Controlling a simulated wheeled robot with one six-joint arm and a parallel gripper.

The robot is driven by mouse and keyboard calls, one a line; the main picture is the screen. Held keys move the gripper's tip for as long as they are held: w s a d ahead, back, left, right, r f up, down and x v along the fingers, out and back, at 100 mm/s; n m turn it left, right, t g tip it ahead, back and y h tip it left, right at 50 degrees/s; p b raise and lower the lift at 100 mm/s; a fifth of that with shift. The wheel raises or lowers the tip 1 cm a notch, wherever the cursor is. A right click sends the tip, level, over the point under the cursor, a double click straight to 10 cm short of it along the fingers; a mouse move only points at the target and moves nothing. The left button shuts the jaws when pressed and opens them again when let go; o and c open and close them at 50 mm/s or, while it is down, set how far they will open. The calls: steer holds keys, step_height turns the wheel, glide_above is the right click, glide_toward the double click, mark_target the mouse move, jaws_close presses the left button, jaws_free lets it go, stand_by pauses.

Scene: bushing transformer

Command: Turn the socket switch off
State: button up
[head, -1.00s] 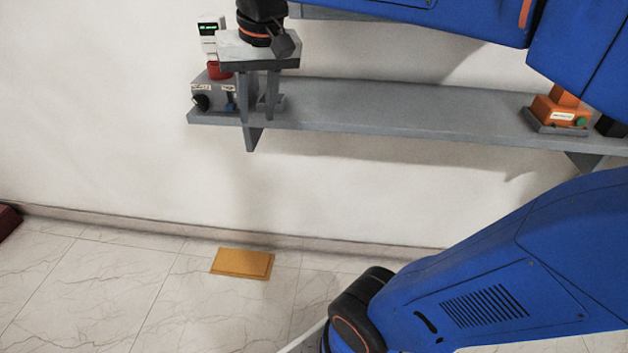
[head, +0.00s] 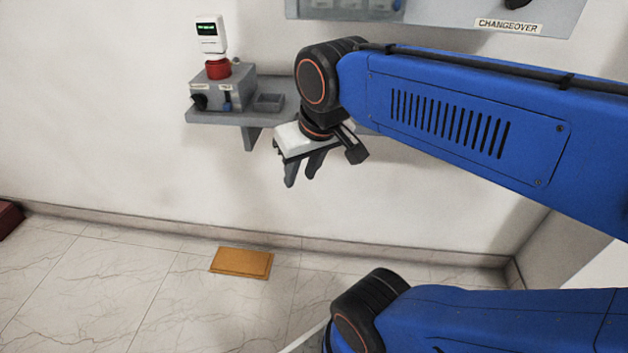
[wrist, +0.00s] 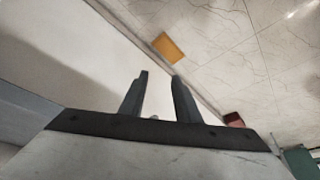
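A grey box (head: 226,92) stands on the left end of the wall shelf in the head view. I cannot tell which part is the socket switch. My gripper (head: 302,178) hangs in front of the shelf, to the right of and lower than the box, with its fingers pointing down. Its two fingers also show in the wrist view (wrist: 160,76), apart with nothing between them. The box is not visible in the wrist view.
The grey shelf (head: 230,118) runs along the wall, its right part hidden behind my arm. A panel labelled CHANGEOVER (head: 440,14) is above. An orange mat (head: 242,263) lies on the floor.

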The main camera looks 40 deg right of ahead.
steer(key=shift+s+d+f, duration=0.5)
steer(key=shift+s+f, duration=0.3)
steer(key=shift+s, duration=0.05)
